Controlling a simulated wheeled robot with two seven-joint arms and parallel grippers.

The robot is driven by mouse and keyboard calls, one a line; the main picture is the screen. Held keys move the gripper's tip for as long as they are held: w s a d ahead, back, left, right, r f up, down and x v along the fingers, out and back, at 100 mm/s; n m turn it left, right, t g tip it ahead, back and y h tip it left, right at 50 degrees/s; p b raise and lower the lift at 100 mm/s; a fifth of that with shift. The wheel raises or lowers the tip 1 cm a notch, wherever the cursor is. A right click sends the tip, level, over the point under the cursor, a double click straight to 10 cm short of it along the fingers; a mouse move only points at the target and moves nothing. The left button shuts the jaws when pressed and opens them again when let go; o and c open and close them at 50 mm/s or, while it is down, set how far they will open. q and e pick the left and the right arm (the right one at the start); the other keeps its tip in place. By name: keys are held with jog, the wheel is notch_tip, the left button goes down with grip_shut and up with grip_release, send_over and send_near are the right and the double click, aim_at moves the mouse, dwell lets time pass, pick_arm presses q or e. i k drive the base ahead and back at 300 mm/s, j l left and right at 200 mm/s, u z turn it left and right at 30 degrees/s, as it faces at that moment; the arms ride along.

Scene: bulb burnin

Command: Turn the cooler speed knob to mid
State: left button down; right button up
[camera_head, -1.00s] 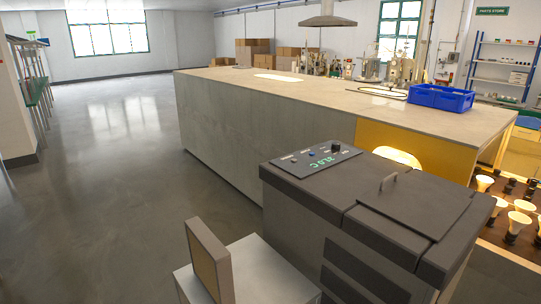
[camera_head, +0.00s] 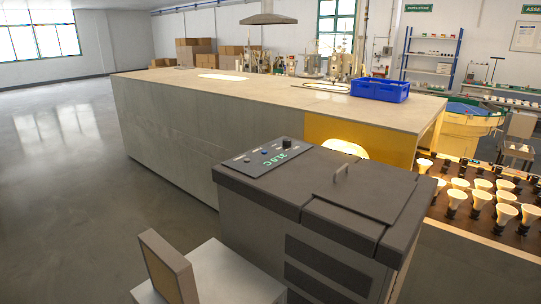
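The cooler (camera_head: 262,196) is a dark grey box with a lid and a handle, standing in the lower middle of the head view. A control panel (camera_head: 250,169) lies on the left part of its top, with a green lit readout (camera_head: 281,158). A small black knob (camera_head: 287,143) stands at the panel's far right end, and small blue buttons are beside the readout. The knob's setting is too small to read. Neither of my grippers is in view.
A long bench (camera_head: 180,128) runs behind the cooler, with a blue crate (camera_head: 380,89) on it. A white block with an upright tan panel (camera_head: 168,266) stands at front left. Lit bulbs (camera_head: 480,199) stand in rows at right. The floor at left is clear.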

aim_at(286, 141)
jog(key=i+j+u, duration=0.15)
jog(key=j, duration=0.15)
jog(key=j+u, duration=0.15)
jog(key=j, duration=0.2)
jog(key=i+j+u, duration=0.5)
jog(key=i+j, duration=0.15)
jog(key=i+j+u, duration=0.75)
jog(key=i, duration=0.4)
jog(key=i+z, duration=0.7)
jog(key=i+j+z, duration=0.15)
jog(key=i+z, duration=0.35)
jog(key=z, duration=0.3)
jog(key=i+z, duration=0.2)
jog(key=z, duration=0.2)
jog(key=i+j+z, duration=0.1)
jog(key=z, duration=0.35)
jog(key=i+j+z, duration=0.15)
jog(key=z, duration=0.3)
jog(key=i+j+z, duration=0.1)
jog(key=j+z, duration=0.15)
jog(key=z, duration=0.2)
jog(key=i+j+z, duration=0.1)
jog(key=z, duration=0.3)
jog(key=j, duration=0.1)
